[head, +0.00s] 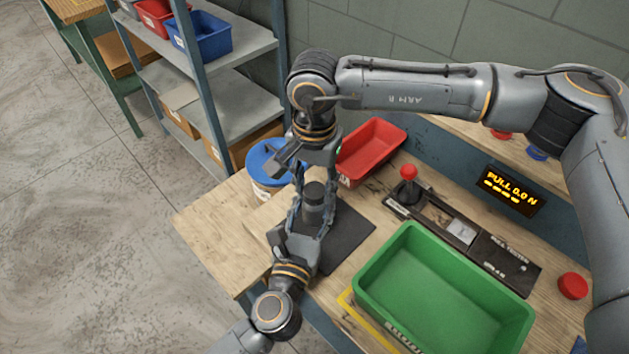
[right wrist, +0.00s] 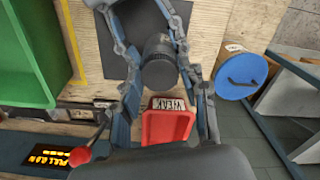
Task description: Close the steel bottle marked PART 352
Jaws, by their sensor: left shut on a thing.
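The grey steel bottle (head: 318,214) stands upright over the black mat (head: 349,232), and its dark top (head: 313,191) faces up. No PART 352 mark is readable. My left gripper (head: 311,230) is shut on the bottle's body, with its fingers on both sides. My right gripper (head: 313,178) points down from above. In the right wrist view its fingers are apart on either side of the bottle's dark top (right wrist: 159,72) and look clear of it. I cannot tell whether the top is a seated cap.
A blue-lidded bucket (head: 273,164) and a red bin (head: 371,148) stand close behind the bottle. A green bin (head: 440,290) is at right. Behind it are a tester with a red knob (head: 409,172) and a display (head: 511,190). A shelf (head: 238,95) stands at back left.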

